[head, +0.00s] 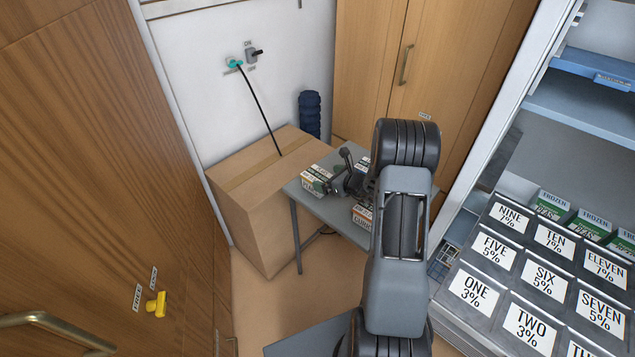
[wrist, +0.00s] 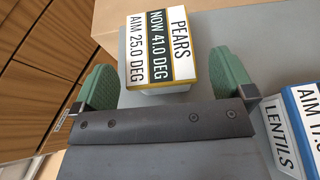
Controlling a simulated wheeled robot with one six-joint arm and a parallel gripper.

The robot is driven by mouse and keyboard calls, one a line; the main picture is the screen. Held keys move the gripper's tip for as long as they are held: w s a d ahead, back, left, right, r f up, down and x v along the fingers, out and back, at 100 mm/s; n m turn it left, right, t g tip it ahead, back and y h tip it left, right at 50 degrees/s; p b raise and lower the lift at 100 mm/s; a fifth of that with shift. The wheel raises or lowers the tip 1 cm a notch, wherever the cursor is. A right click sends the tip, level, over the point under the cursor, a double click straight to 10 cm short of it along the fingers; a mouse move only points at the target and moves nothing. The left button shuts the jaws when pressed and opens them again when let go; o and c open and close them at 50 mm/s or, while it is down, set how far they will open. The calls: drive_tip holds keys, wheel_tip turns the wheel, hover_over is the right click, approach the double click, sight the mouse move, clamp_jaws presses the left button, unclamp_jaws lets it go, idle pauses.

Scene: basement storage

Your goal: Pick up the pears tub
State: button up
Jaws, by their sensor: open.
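The pears tub (wrist: 162,47) shows in the wrist view with a yellow rim and a label reading "PEARS", "NOW 41.0 DEG", "AIM 25.0 DEG". My gripper (wrist: 165,64) is open, with one green finger on each side of the tub. Whether the fingers touch it I cannot tell. In the head view my gripper (head: 336,184) is over the left part of the small grey table (head: 296,191), beside a labelled tub (head: 313,181) whose print is too small to read.
A lentils tub (wrist: 293,135) with a blue rim stands right of my gripper. A large cardboard box (head: 240,205) stands left of the table. A wooden cabinet (head: 450,50) is behind, and a rack with numbered black lids (head: 540,280) is on the right.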

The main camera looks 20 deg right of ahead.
sight(318, 176)
drive_tip(key=shift+x, duration=2.35)
drive_tip(key=shift+s+a+r, duration=0.1)
drive_tip(key=c, duration=0.9)
drive_tip(key=shift+c, duration=0.4)
drive_tip(key=shift+r, duration=0.15)
